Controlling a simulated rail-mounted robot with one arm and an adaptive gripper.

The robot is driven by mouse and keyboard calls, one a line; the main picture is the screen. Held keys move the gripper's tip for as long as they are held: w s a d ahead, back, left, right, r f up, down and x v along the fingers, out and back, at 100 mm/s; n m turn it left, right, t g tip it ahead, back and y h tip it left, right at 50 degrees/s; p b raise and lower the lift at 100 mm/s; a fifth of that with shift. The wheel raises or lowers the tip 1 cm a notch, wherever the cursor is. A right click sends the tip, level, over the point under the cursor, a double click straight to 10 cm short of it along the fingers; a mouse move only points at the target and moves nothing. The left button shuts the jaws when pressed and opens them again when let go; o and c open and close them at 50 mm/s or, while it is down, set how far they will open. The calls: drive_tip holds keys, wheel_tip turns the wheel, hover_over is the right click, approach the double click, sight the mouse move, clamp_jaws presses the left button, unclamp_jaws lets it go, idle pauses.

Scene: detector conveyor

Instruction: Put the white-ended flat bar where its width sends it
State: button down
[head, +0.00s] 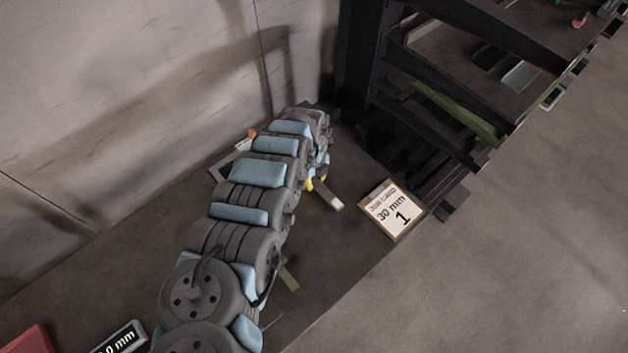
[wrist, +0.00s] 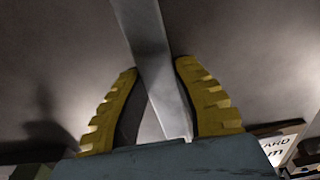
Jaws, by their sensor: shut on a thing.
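My gripper (head: 314,184) is shut on a flat grey bar with a pale end (head: 330,200), which sticks out down and to the right of the yellow fingers in the head view. In the wrist view the bar (wrist: 150,45) runs lengthwise between the two yellow fingers (wrist: 157,72), from the top edge to the palm. My arm hides part of the gripper. A job card (head: 392,211) reading "30 mm" and "1" lies right of the bar. A display (head: 121,338) at bottom left ends in "0 mm"; its first digits are cut off or unclear.
A dark rack (head: 450,90) with sloping lanes stands at upper right; a green bar (head: 455,108) lies in it. A green piece (head: 289,274) shows beside my arm. A red object (head: 27,340) is at bottom left. A wall rises behind. The floor at right is clear.

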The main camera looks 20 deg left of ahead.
drive_tip(key=shift+a+f, duration=0.1)
drive_tip(key=shift+f, duration=0.05)
drive_tip(key=shift+f, duration=0.2)
drive_tip(key=c, duration=1)
unclamp_jaws()
drive_tip(key=shift+w, duration=0.1)
drive_tip(key=shift+o, duration=0.2)
drive_tip(key=shift+r, duration=0.15)
